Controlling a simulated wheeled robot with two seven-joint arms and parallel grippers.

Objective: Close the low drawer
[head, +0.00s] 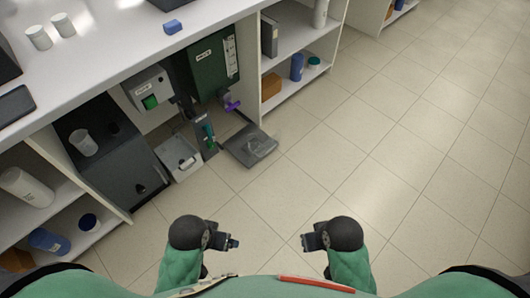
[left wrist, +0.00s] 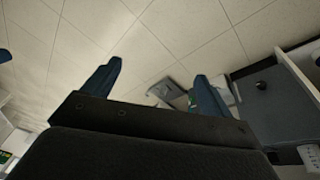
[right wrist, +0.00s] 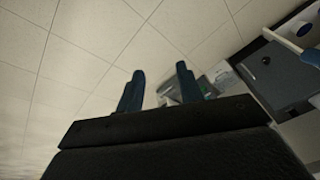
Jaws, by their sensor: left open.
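A pale, shallow tray-like box (head: 178,158) with a dark handle-like part sits low in the cabinet bay, reaching out toward the floor. It looks like the low drawer standing open, though I cannot be sure. My left gripper (head: 235,242) is open and empty, in front of the bay and well apart from it. My right gripper (head: 303,242) is open and empty over the floor, farther right. In the left wrist view the left fingers (left wrist: 155,85) are wide apart. In the right wrist view the right fingers (right wrist: 160,88) are closer together with a clear gap.
A dark unit (head: 118,165) with a knob and white cup (head: 83,143) is left of the pale box. A grey flat base (head: 250,146) lies to its right. A white dispenser (head: 148,88) and green box (head: 214,65) are above. The tiled floor (head: 380,150) is clear.

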